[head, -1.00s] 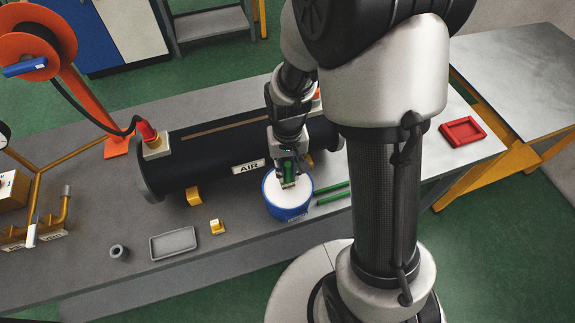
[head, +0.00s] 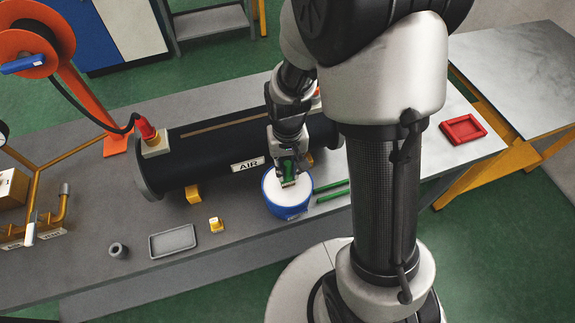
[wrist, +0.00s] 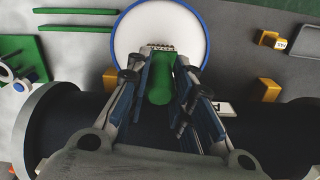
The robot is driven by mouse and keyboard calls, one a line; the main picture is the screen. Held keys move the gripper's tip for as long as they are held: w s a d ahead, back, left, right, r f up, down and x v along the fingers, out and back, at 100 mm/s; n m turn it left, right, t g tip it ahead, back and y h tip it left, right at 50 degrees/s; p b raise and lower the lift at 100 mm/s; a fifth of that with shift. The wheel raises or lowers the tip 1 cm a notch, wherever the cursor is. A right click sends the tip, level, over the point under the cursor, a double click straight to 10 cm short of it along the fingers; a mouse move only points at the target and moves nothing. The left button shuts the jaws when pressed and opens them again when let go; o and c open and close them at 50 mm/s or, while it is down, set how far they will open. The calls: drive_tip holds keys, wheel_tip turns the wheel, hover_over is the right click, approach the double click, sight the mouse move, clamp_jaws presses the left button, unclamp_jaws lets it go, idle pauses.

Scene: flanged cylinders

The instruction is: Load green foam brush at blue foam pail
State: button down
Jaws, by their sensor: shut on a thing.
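The blue foam pail (head: 288,208) stands on the bench in front of the black cylinder, its round top filled with white. In the wrist view the pail's white surface (wrist: 135,30) shows inside a blue rim. My gripper (head: 287,172) is shut on the green foam brush (wrist: 160,85) and holds it over the pail. The brush head end overlaps the white surface in both views. I cannot tell whether it touches the foam. The fingers hide the sides of the brush handle.
The black cylinder marked AIR (head: 215,160) lies close behind the pail. Two green rods (head: 332,191) lie right of the pail. A red tray (head: 463,129) is at far right.

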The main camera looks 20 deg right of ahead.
drive_tip(key=shift+s+f+b, duration=0.1)
drive_tip(key=shift+f+b, duration=0.2)
drive_tip(key=shift+f, duration=0.15)
idle(1.1)
drive_tip(key=shift+r, duration=0.1)
drive_tip(key=shift+r+p, duration=2.75)
drive_tip(key=shift+r, duration=0.75)
drive_tip(key=shift+f, duration=0.1)
